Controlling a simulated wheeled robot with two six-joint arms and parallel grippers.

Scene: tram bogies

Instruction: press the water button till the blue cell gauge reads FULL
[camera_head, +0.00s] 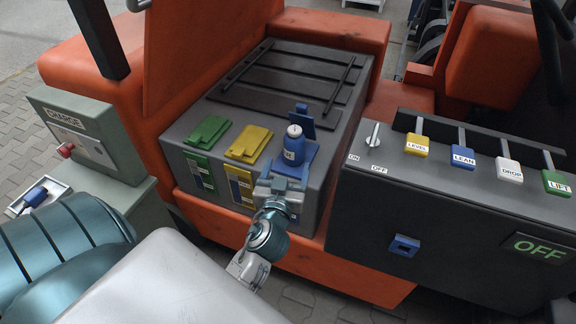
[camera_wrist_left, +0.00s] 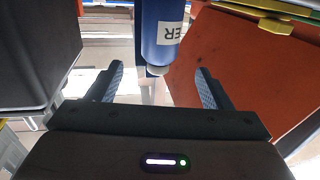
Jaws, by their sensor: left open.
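A blue bottle (camera_head: 294,150) with a pale top and a partly readable label stands over the blue cell (camera_head: 312,158), whose blue flap (camera_head: 302,118) is raised behind it. My left gripper (camera_head: 285,175) is open just in front of and below the bottle in the head view. In the left wrist view the bottle (camera_wrist_left: 160,35), its label ending in "ER", shows beyond and above the gap between the open fingers (camera_wrist_left: 158,78). The gripper hides most of the blue cell's front, so I cannot read its gauge. My right gripper is out of view.
Green (camera_head: 207,131) and yellow (camera_head: 249,144) cell lids lie left of the bottle. A dark console (camera_head: 450,205) with several coloured levers and an "OFF" display stands close on the right. A grey CHARGE box (camera_head: 85,140) stands at the left.

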